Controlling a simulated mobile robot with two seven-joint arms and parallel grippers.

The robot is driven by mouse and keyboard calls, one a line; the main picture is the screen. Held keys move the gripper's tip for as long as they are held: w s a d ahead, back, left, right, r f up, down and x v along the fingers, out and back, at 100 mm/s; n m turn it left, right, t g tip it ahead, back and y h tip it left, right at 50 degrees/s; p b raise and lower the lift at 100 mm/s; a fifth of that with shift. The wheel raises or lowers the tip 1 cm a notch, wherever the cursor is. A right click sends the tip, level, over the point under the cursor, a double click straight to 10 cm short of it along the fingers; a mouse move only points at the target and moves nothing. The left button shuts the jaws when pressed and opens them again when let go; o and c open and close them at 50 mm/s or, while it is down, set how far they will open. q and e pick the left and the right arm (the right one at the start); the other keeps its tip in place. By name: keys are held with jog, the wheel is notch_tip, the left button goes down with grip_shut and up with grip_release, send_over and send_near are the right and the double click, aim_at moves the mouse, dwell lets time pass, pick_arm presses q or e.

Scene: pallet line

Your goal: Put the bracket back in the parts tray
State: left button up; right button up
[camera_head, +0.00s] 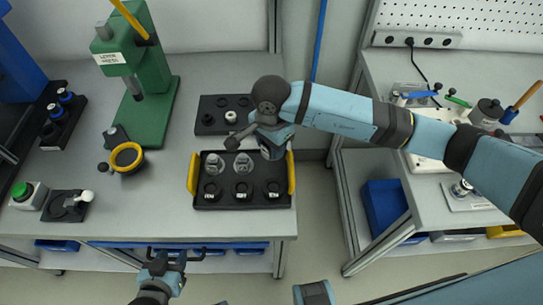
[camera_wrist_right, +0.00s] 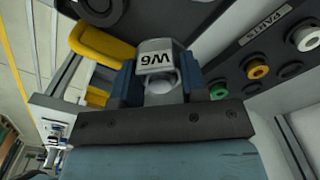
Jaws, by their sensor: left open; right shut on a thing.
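The parts tray (camera_head: 232,205) is black with yellow handles and sits on the left bench; one handle (camera_wrist_right: 100,45) shows in the right wrist view. Two grey parts (camera_head: 214,163) (camera_head: 243,162) stand in its back row, and several dark ring-topped parts (camera_head: 243,190) in its front row. My right gripper (camera_head: 271,148) is over the tray's back right corner. I cannot tell whether the bracket touches the tray. My left gripper (camera_head: 167,262) is open and empty, in front of the bench.
A dark block with holes (camera_head: 215,122) stands just behind the tray. A green lever press (camera_head: 150,100) and a round yellow-rimmed part (camera_head: 127,157) are to the left. A second bench (camera_head: 400,65) stands at the right, across a gap. Bare bench lies in front of the tray.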

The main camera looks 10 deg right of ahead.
aim_at(271, 167)
notch_tip(271, 167, down, 6)
jog(key=shift+f, duration=0.15)
dwell(0.3)
jog(key=shift+f, duration=0.2)
jog(key=o, duration=0.8)
jog(key=shift+r, duration=0.1)
